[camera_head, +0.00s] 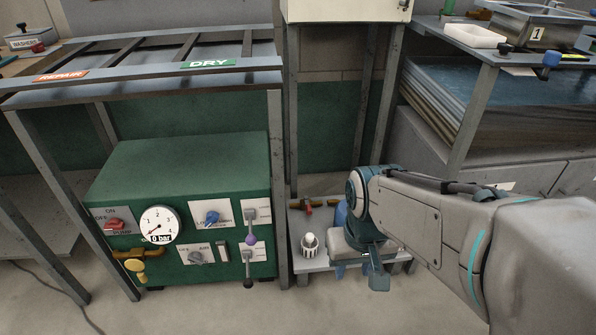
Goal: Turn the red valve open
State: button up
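A small red valve handle (308,209) sits on a brass pipe (325,203) at the back of a low grey shelf, right of the green machine. Its exact angle is too small to tell. My gripper (360,272) hangs low at the end of my arm, over the right part of the shelf. It is right of the red valve and nearer the camera, apart from it. A blue part (341,214) shows beside the valve, partly covered by my arm.
A white slotted cup (310,246) holding a pale round object stands in front of the valve. The green machine (180,190) has a gauge (159,225) reading 0 bar, a red pump switch (115,226) and levers. Metal rack legs (277,190) stand left of the shelf.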

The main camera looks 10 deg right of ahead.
aim_at(308, 207)
jog(key=u, duration=0.05)
jog(key=k, duration=0.35)
jog(key=z, duration=0.65)
jog(key=i, duration=1.25)
jog(key=u, duration=0.95)
